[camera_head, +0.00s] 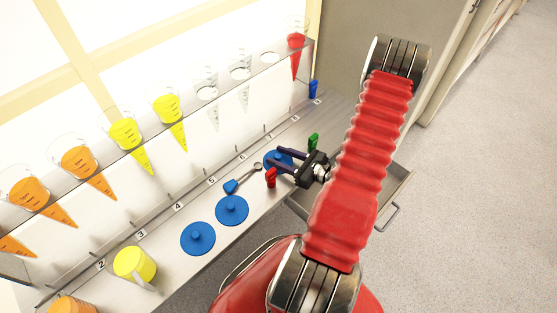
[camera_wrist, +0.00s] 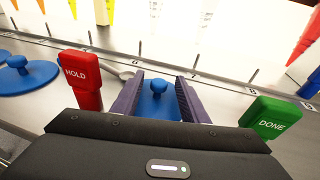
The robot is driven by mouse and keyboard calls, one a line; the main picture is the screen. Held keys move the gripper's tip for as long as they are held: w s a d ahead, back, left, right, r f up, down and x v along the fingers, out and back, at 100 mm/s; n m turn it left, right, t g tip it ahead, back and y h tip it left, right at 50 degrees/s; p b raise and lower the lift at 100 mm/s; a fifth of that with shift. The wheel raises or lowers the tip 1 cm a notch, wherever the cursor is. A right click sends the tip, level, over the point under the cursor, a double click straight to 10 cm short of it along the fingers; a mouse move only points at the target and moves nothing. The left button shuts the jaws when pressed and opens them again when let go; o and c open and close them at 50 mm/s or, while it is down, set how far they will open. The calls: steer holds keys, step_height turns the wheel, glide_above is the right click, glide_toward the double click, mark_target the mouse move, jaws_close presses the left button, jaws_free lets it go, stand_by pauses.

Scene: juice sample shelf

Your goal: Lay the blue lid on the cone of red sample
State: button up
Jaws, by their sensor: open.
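Contact with the knob cannot be told. The cone of red sample (camera_head: 295,45) hangs in the rack's far right place, its top uncovered; a red cone (camera_wrist: 304,40) shows at the wrist view's right edge.
A red HOLD marker (camera_wrist: 81,78) and a green DONE marker (camera_wrist: 268,117) flank my gripper. A spoon (camera_head: 243,178) lies left of it. Several orange, yellow and clear cones stand in the rack (camera_head: 225,96).

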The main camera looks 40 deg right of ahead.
mark_target(269, 156)
steer(key=shift+x, duration=2.35)
steer(key=shift+r, duration=0.1)
steer(key=shift+c, duration=0.4)
jaws_close()
steer(key=shift+r, duration=0.15)
step_height(269, 156, up, 10)
